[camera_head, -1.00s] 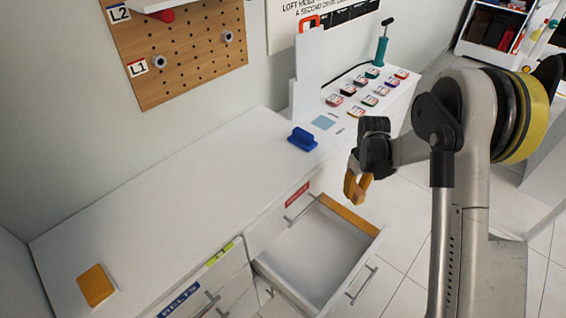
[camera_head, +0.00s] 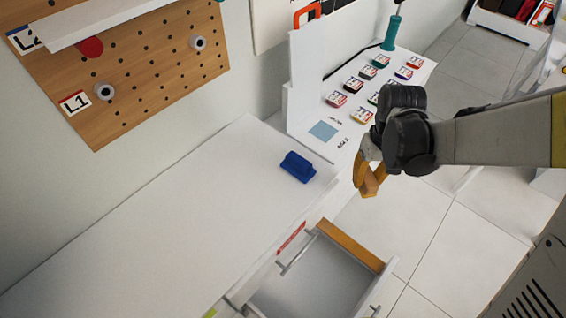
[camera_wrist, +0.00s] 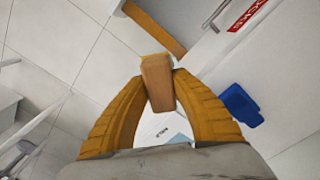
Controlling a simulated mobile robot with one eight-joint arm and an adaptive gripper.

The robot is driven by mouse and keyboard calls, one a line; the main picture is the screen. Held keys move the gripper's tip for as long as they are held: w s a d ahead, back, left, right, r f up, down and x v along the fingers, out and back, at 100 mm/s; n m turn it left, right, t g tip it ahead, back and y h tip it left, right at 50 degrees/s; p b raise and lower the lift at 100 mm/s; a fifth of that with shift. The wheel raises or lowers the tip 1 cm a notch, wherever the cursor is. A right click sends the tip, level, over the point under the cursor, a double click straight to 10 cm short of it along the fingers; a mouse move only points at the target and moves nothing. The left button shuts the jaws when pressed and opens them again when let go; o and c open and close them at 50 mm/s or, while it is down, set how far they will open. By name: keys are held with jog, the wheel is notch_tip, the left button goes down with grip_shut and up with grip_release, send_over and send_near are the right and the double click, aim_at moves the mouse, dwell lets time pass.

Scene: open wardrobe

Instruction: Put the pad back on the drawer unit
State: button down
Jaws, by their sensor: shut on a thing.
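My gripper (camera_head: 366,174) is over the floor, right of the drawer unit and just in front of the labelled side unit. Its two orange fingers are shut on a small tan block (camera_wrist: 157,82), seen between the fingertips in the wrist view; I cannot tell whether this is the pad. The white drawer unit (camera_head: 150,225) has a bare top apart from a blue block with a handle (camera_head: 298,167) near its right end. That blue block also shows in the wrist view (camera_wrist: 240,105). One drawer (camera_head: 315,285) stands open and looks empty.
The side unit carries a pale blue square (camera_head: 323,131), several labelled small pieces (camera_head: 352,85) and a teal hand tool (camera_head: 392,32). A white upright panel (camera_head: 308,85) and a pegboard (camera_head: 130,75) stand behind.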

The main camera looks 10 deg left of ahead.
jog(key=s+a+r+n+p, duration=0.2)
jog(key=s+a+r+n, duration=0.15)
jog(key=a, duration=0.25)
jog(key=s+a+r+n+p, duration=0.2)
jog(key=s+a+r+n, duration=0.15)
jog(key=a, duration=0.25)
jog(key=b, duration=0.4)
send_over(270, 197)
jog(key=shift+n, duration=0.4)
notch_tip(270, 197, down, 8)
jog(key=shift+d+r, duration=0.15)
jog(key=shift+r, duration=0.1)
jog(key=shift+f, duration=0.1)
jog(key=shift+f+b, duration=1.05)
jog(key=shift+f, duration=0.8)
jog(key=shift+f, duration=0.1)
jog(key=shift+w+f, duration=0.1)
jog(key=shift+f, duration=0.05)
jog(key=c, duration=1.2)
grip_release()
jog(key=shift+o, duration=0.2)
